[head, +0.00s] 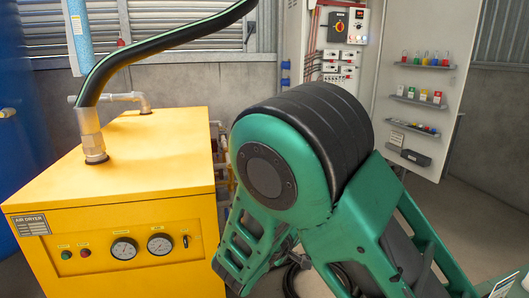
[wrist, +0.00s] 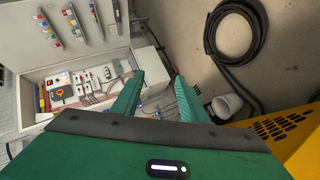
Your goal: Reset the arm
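My arm is folded in front of the head camera, with a large green and black joint filling the middle of the head view. In the wrist view my gripper (wrist: 160,82) shows two green fingers standing apart with nothing between them. Beyond the fingers are the open electrical cabinet (wrist: 95,88) and the floor. The cabinet (head: 293,45) also stands behind my arm in the head view. I cannot clearly make out the fingertips in the head view.
A yellow air dryer (head: 130,190) with gauges stands close on the left, a black hose (head: 165,40) rising from its top. The cabinet door (head: 425,90) hangs open with small shelves. A coiled black hose (wrist: 262,45) lies on the floor.

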